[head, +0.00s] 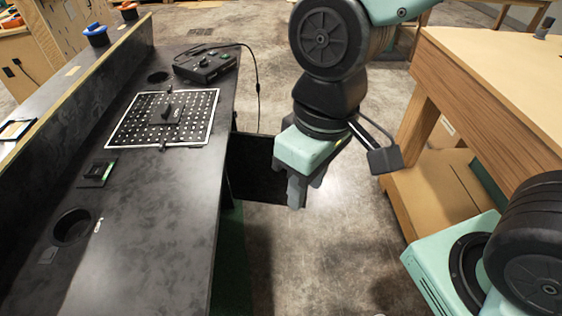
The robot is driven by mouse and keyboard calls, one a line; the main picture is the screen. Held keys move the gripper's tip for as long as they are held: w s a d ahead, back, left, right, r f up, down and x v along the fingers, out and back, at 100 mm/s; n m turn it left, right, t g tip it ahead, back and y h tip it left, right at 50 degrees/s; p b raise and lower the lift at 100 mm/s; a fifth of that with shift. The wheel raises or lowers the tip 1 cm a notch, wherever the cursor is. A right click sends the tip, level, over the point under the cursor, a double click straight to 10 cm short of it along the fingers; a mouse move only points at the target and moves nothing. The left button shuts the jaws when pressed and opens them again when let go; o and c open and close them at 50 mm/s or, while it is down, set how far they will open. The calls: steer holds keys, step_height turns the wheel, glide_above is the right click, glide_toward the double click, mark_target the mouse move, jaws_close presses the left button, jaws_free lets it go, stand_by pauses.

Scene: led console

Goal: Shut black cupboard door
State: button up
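The black cupboard door (256,166) stands open in the head view. It sticks out to the right from under the black console (170,215), over the floor gap. My gripper (303,190) points down at the door's outer right edge and hides part of that edge. I cannot tell whether it touches the door. Its fingers overlap in this view, so their opening is unclear. The inside of the cupboard is hidden under the console top.
On the console are a perforated board (135,118), a black control box (205,65) with a cable, and a round hole (72,226). A wooden workbench (490,90) stands at the right. Bare concrete floor (330,255) lies between.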

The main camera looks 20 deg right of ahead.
steer(key=w+f+m+b, duration=0.1)
steer(key=w+f, duration=0.1)
steer(key=w, duration=0.1)
steer(key=w+a+f+m+b, duration=0.1)
steer(key=w+f, duration=0.1)
steer(key=w, duration=0.2)
steer(key=w+f+m+b, duration=0.1)
steer(key=w+f, duration=0.1)
steer(key=w, duration=0.1)
steer(key=shift+w+a+f+y+b, duration=0.15)
steer(key=shift+y+b, duration=0.15)
jaws_close()
steer(key=w+d+f+m+t+h+b, duration=0.1)
steer(key=w+d+f+m+b, duration=0.2)
steer(key=w+d+f, duration=0.4)
steer(key=w+d+f+m+t+h+b, duration=0.1)
steer(key=w+d+f+m+b, duration=0.2)
steer(key=w+f, duration=1.2)
steer(key=w+d+f+m+t+h+b, duration=0.1)
steer(key=w+d+f+b, duration=0.5)
steer(key=w, duration=1.1)
steer(key=shift+d+f+m+t+h+b, duration=0.45)
steer(key=shift+d+f+m, duration=0.55)
steer(key=shift+d+f, duration=1.65)
steer(key=shift+a+f, duration=0.2)
